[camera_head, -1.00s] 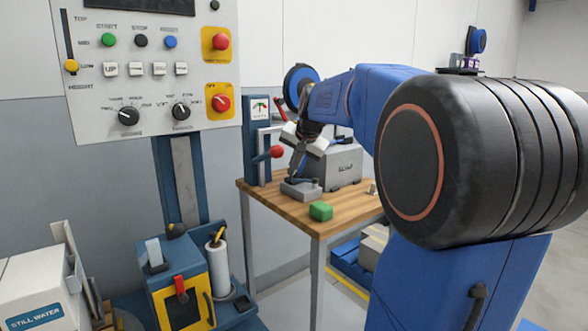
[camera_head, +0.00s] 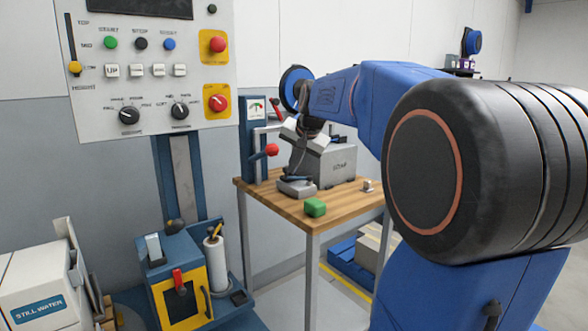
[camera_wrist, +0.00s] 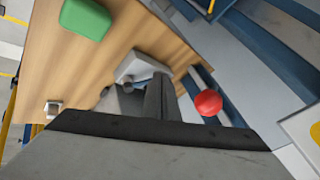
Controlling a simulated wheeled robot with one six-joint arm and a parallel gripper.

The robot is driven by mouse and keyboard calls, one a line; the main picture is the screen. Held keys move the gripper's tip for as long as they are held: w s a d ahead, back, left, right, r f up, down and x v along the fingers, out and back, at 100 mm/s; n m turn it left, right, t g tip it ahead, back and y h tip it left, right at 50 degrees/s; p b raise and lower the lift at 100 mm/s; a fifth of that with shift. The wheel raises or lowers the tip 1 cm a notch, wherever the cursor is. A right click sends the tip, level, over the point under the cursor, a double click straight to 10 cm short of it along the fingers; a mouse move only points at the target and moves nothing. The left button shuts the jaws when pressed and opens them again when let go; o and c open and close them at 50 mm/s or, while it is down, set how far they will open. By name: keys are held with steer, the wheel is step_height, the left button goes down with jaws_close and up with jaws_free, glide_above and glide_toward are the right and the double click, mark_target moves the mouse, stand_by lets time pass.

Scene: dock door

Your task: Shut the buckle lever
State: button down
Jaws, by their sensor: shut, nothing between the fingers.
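A low grey block (camera_head: 297,188) with a dark part on top sits on the wooden table. I take it for the buckle, but its lever is too small and too covered to make out clearly. My gripper (camera_head: 297,168) is over this block, fingers pointing down and close above it. In the wrist view, my gripper (camera_wrist: 160,98) shows dark fingers together and empty. The grey block (camera_wrist: 138,66) shows just beyond them, partly hidden by the fingers. I cannot tell whether they touch it.
A green block (camera_head: 315,207) lies near the wooden table's (camera_head: 338,208) front edge. A grey box (camera_head: 338,163) stands behind my gripper. A red-knobbed lever (camera_head: 271,150) on a blue post is close on the left. A small pale object (camera_head: 368,186) lies at right.

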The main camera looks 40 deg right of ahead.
steer(key=s+a+r, duration=0.3)
steer(key=r, duration=0.3)
steer(key=shift+s+a+r, duration=0.25)
steer(key=shift+a+r, duration=0.1)
steer(key=shift+r, duration=0.05)
steer(key=s+a+f+n, duration=0.3)
steer(key=s+a+f, duration=0.3)
steer(key=s+f, duration=0.3)
steer(key=s+a+f+n+g+y, duration=0.1)
steer(key=s+a+f+n, duration=0.3)
steer(key=s+f, duration=0.5)
steer(key=s+a+f+n+g, duration=0.1)
steer(key=s+a+f+n, duration=0.3)
steer(key=s+a+f, duration=0.4)
step_height(320, 180, down, 3)
steer(key=shift+s+r, duration=0.1)
steer(key=shift+s, duration=0.7)
steer(key=shift+a, duration=0.1)
